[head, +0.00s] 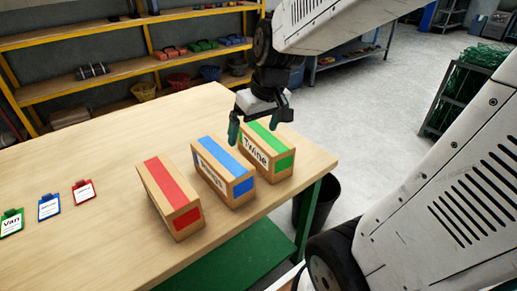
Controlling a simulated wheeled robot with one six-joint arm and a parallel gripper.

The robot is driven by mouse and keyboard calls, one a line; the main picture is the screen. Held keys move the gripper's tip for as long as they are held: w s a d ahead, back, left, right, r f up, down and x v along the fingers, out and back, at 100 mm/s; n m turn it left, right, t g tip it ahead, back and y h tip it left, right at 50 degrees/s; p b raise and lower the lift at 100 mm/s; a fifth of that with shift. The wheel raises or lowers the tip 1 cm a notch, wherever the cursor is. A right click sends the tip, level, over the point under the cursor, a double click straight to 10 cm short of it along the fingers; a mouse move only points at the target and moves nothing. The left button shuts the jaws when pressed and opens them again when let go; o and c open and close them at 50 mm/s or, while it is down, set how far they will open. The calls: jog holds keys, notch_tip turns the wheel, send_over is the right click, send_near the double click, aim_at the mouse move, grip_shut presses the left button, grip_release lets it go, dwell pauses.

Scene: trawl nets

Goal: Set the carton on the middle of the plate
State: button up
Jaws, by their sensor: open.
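Three long cardboard cartons stand side by side on the wooden table (100,145). One has a red stripe and end patch (165,187), the middle one blue (222,158), and the right one green with the word "Twine" (258,153). My gripper (254,128) is open and empty. I see no clear plate in this view.
Green (11,224), blue (49,207) and red (84,192) tags lie at the table's left. Yellow shelves (110,52) stand behind. A dark bin (318,200) is beside the table's right edge. A net-filled rack (460,95) stands right. The table's middle left is clear.

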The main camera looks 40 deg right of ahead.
aim_at(263, 139)
jog(key=shift+m+t+h, duration=0.5)
jog(key=shift+t+h, duration=0.1)
jog(key=shift+t, duration=0.1)
jog(key=w+d+f, duration=0.3)
jog(key=d, duration=0.1)
jog(key=w+d+f, duration=0.3)
jog(key=d, duration=0.1)
jog(key=w+d+f, duration=0.3)
jog(key=w+d, duration=0.1)
jog(key=shift+f, duration=0.3)
jog(key=x, duration=0.7)
jog(key=shift+w+f, duration=0.15)
jog(key=shift+f, duration=0.2)
jog(key=c, duration=1.4)
jog(key=shift+r, duration=0.15)
jog(key=shift+c, duration=0.9)
